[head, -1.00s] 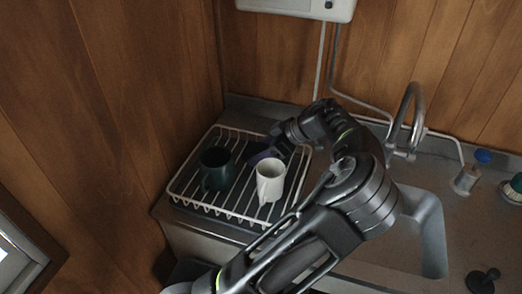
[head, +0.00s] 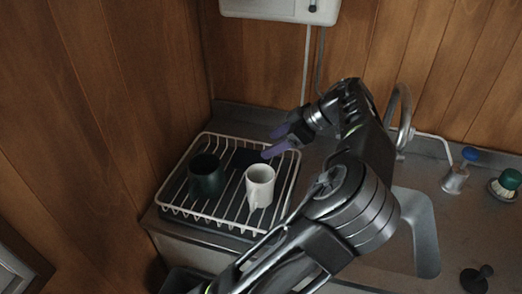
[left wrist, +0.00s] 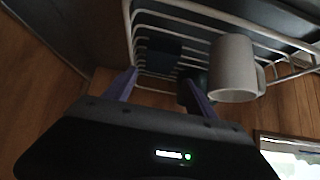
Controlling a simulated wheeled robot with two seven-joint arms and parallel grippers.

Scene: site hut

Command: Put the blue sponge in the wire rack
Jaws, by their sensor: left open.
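The blue sponge, a dark blue block (head: 243,158), lies in the white wire rack (head: 180,211), behind the mugs; it also shows in the left wrist view (left wrist: 160,48). My left gripper (head: 269,145), with purple fingers, is open and empty above the rack's right back part. It is apart from the sponge, to its right in the head view. In the left wrist view the sponge shows beyond the gap between the fingertips (left wrist: 162,76). My right gripper is not in view.
A white mug (head: 260,186) and a dark green mug (head: 206,176) stand in the rack. The sink (head: 425,235), tap (head: 404,115), blue-topped brush (head: 456,175), green-topped item (head: 506,184) and black plug (head: 476,279) are to the right. Wooden walls close off the left and back.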

